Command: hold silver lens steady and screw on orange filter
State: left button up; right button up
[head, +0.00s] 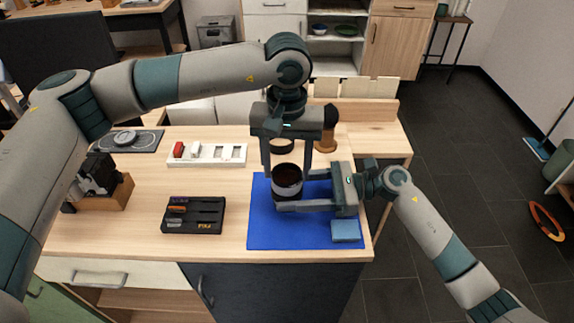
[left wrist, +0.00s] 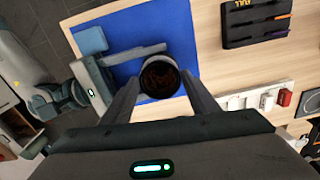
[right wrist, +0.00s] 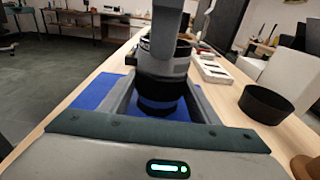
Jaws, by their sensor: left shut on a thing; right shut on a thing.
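The lens (head: 289,193), a dark cylinder with a silver-grey band, stands upright over the blue mat (head: 265,225). The band shows in the right wrist view (right wrist: 174,68). My right gripper (head: 288,203) reaches in from the right and is shut around the lens low down. My left gripper (head: 287,174) points down from above, its fingers shut on the rim at the lens's top. The orange filter (left wrist: 160,76) appears as a dark amber disc inside that rim in the left wrist view. Whether its thread is engaged cannot be told.
A blue block (head: 345,231) lies at the mat's front right. A black tray (head: 195,215) and a white tray (head: 207,154) stand to the left. A dark round cup-like piece (right wrist: 266,104) and a brown spool-shaped piece (head: 326,132) stand behind the mat.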

pick_arm(q)
jog(key=shift+s+a+f, duration=0.15)
jog(key=shift+f, duration=0.1)
jog(key=shift+m, duration=1.5)
jog(key=o, duration=1.1)
jog(key=shift+r, duration=0.15)
jog(key=shift+w+d+n, duration=0.1)
jog(key=shift+n, duration=0.65)
jog(key=shift+w+d+n, duration=0.1)
jog(key=shift+n, duration=0.65)
